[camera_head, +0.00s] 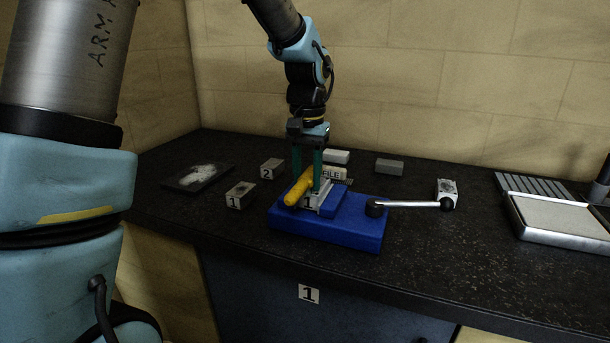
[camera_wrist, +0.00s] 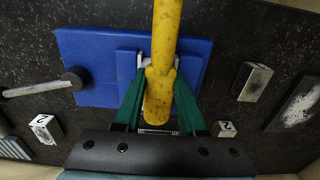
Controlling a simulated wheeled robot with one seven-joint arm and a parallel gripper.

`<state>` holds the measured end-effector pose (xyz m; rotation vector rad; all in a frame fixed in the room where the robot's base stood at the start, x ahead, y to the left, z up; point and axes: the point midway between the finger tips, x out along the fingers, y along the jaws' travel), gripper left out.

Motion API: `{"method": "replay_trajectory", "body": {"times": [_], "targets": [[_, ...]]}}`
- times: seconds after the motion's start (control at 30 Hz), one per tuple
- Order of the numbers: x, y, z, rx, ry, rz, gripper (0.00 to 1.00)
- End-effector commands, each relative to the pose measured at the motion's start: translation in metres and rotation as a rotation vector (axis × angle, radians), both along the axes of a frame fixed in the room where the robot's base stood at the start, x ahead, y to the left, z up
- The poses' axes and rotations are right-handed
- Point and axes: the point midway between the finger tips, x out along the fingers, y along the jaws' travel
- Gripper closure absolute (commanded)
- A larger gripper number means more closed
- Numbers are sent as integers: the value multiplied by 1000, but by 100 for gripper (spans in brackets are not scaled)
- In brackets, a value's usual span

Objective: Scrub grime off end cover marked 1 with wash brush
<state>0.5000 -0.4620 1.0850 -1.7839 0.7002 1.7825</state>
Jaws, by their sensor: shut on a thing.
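My gripper (camera_head: 307,181) points down over the blue vise (camera_head: 345,233), its green fingers shut around a thick yellow handle, which looks like that of the wash brush (camera_head: 299,189). The handle also shows between the fingers in the wrist view (camera_wrist: 164,40). Its bristles cannot be made out. A grey block marked 1 (camera_head: 240,195), with a dark smudge on top, lies left of the vise. It also shows in the wrist view (camera_wrist: 256,82).
A block marked 2 (camera_head: 271,168) lies behind block 1, near a dark plate with white smears (camera_head: 200,177). The vise lever (camera_head: 412,204) reaches right towards a speckled block (camera_head: 447,187). A framed tray (camera_head: 560,216) stands far right.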

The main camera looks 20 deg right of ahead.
Motion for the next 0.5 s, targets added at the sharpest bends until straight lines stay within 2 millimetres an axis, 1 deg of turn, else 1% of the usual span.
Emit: {"method": "replay_trajectory", "body": {"times": [0.37, 0.5], "targets": [[-10, -11, 3, -1, 1, -2, 100], [-8, -9, 3, -1, 0, 0, 100]]}}
